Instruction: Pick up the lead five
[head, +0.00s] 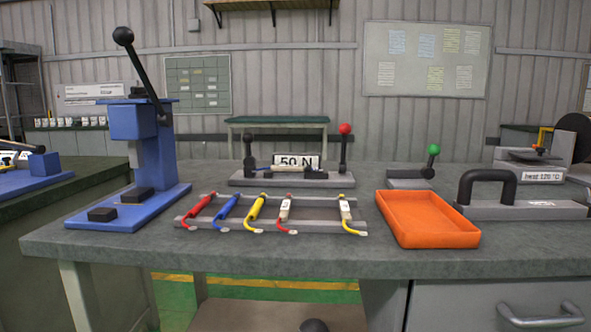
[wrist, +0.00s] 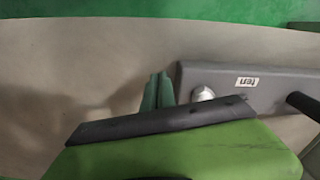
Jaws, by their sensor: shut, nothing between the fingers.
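In the head view a grey rack (head: 185,222) lies on the bench with several leads side by side. They are a red lead (head: 202,205), a blue lead (head: 227,206), a yellow lead (head: 256,208), a pale-sleeved lead with a red tail (head: 285,209), and a pale-sleeved lead with a yellow tail (head: 346,210) at the far right, after a wider gap. Sleeve markings are too small to read, so I cannot tell which is marked five. In the wrist view my gripper (wrist: 158,90) has its green fingers together and empty. No lead shows there.
An orange tray (head: 428,245) sits right of the rack, and a blue press (head: 150,150) stands left. Behind is a fixture with a "50 N" sign (head: 297,162). A black-handled grey block (head: 520,208) lies right. The wrist view shows a grey labelled plate (wrist: 275,95) beside the fingers.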

